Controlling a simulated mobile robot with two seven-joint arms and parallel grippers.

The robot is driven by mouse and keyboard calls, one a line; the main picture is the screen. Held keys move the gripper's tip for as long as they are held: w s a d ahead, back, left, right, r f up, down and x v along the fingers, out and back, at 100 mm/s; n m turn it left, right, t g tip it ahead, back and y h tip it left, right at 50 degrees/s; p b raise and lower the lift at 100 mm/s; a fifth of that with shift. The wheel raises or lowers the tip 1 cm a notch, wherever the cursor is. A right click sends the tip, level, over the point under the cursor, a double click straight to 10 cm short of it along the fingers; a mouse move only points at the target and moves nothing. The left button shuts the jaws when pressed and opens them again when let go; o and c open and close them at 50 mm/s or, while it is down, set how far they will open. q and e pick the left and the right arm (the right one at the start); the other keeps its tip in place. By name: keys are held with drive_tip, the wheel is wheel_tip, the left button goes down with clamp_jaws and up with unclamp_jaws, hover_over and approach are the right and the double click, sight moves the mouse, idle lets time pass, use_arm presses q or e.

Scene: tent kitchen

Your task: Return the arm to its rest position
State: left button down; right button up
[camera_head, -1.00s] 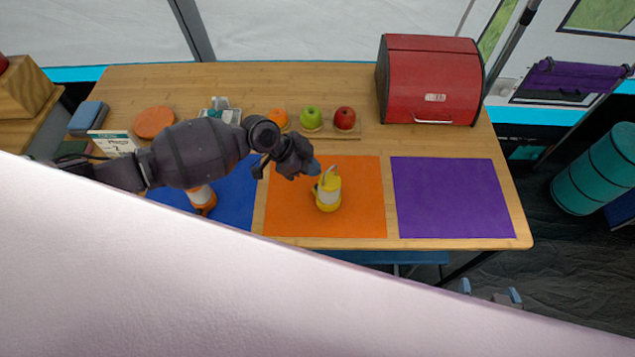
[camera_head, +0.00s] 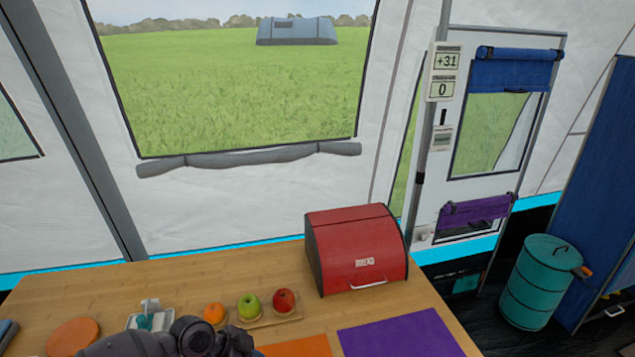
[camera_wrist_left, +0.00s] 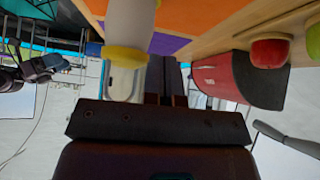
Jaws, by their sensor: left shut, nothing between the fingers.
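My left arm's dark wrist (camera_head: 205,338) shows at the bottom edge of the head view, with its fingertips out of sight. In the left wrist view my left gripper (camera_wrist_left: 166,78) is shut and empty. A white and yellow lantern (camera_wrist_left: 127,55) stands close beside the fingers there, apart from the grip as far as I can tell. The lantern is out of the head view. A dark jointed shape (camera_wrist_left: 38,69) at the left of the wrist view may be my right arm; its jaws are unclear.
On the wooden table (camera_head: 190,278) are an orange (camera_head: 214,313), a green apple (camera_head: 249,307), a red apple (camera_head: 284,301), and a red bread box (camera_head: 357,249). A purple mat (camera_head: 400,335) lies in front. A teal bin (camera_head: 540,280) stands at right.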

use_arm(q)
drive_tip(key=w+d+r+n+t, duration=0.2)
drive_tip(key=w+r+n+t, duration=0.1)
drive_tip(key=w+r+t, duration=0.25)
drive_tip(key=s+a+r+n+t+y, duration=0.1)
drive_tip(key=s+a+r+n+t, duration=0.2)
drive_tip(key=s+a+n+t, duration=0.15)
drive_tip(key=s+a+f+n+y, duration=0.2)
drive_tip(key=s+a+f, duration=0.3)
drive_tip(key=s, duration=0.4)
drive_tip(key=s+a+f+n+y, duration=0.3)
drive_tip(key=s+a+f+y, duration=0.1)
drive_tip(key=s, duration=0.5)
drive_tip(key=shift+s+a+f+n+g+y, duration=0.3)
drive_tip(key=shift+s+a+f+n+y, duration=0.15)
drive_tip(key=shift+f, duration=0.25)
